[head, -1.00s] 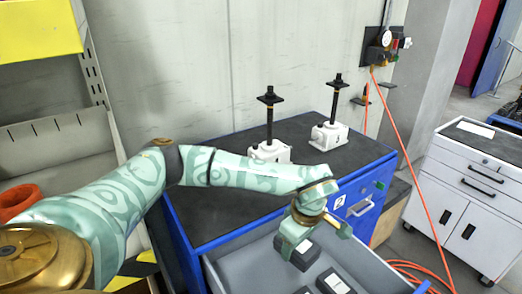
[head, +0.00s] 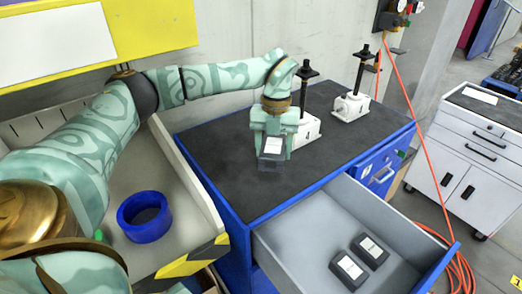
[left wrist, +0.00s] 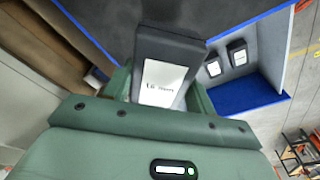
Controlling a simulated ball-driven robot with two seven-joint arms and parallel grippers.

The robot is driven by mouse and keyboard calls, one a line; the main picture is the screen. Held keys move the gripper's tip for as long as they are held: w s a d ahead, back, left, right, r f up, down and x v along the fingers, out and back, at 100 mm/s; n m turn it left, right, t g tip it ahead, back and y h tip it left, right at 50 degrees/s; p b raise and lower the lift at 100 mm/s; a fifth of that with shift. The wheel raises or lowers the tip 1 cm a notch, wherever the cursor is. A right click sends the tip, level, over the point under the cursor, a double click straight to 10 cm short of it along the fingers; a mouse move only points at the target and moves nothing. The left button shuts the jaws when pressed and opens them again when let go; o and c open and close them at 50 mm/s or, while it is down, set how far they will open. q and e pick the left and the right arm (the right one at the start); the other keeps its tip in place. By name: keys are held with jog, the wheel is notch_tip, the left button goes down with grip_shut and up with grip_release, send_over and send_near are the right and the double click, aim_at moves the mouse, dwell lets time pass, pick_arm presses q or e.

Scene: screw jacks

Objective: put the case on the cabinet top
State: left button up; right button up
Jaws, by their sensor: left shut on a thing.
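My left gripper (head: 273,145) is shut on a dark case (head: 270,163) with a white label, which hangs below the fingers. The case also shows between the fingers in the left wrist view (left wrist: 164,75). It is over the dark cabinet top (head: 225,180), near its front edge and in front of the white screw jacks. I cannot tell whether its underside touches the top. My right gripper is not in view.
Two screw jacks (head: 307,128) (head: 350,107) stand at the back of the top. The open grey drawer (head: 310,230) below holds two similar cases (head: 370,250) (head: 348,268). The top's right side is clear.

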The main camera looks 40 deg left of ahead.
pick_arm(q)
send_over(248, 174)
jog(key=f, duration=0.6)
jog(key=shift+w+d+f+b, duration=0.3)
jog(key=shift+d, duration=0.1)
jog(key=f, duration=0.2)
jog(key=a+f, duration=0.1)
jog(key=f, duration=0.1)
jog(key=shift+f, duration=0.2)
jog(key=o, duration=1.2)
jog(key=r, duration=0.8)
jog(key=w+r+p, duration=0.1)
jog(key=r, duration=0.3)
jog(key=shift+w+a, duration=0.1)
jog(key=shift+a, duration=0.25)
